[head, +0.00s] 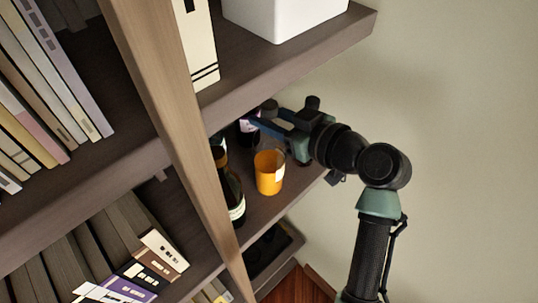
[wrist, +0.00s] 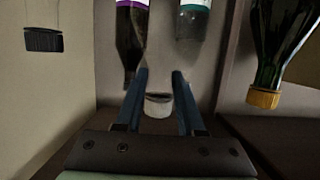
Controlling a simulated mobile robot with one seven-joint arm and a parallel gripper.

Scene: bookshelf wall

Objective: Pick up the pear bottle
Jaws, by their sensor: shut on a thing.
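My gripper (head: 262,118) reaches into the shelf compartment from the right in the head view. In the wrist view its two blue fingers (wrist: 160,92) are closed in on a pale grey, capped neck, which I take to be the pear bottle (wrist: 158,106). The rest of this bottle is hard to make out against the grey background. I cannot tell whether it stands on the shelf or hangs clear of it. In the head view the gripper and arm hide most of it.
An orange cup (head: 268,174) stands on the shelf in front of the gripper. A dark bottle (head: 231,188) stands beside the upright; a gold-capped green bottle (wrist: 278,45) appears inverted. A purple-labelled bottle (wrist: 129,35) and a teal-labelled one (wrist: 193,22) are close by. A shelf board (head: 290,62) lies above.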

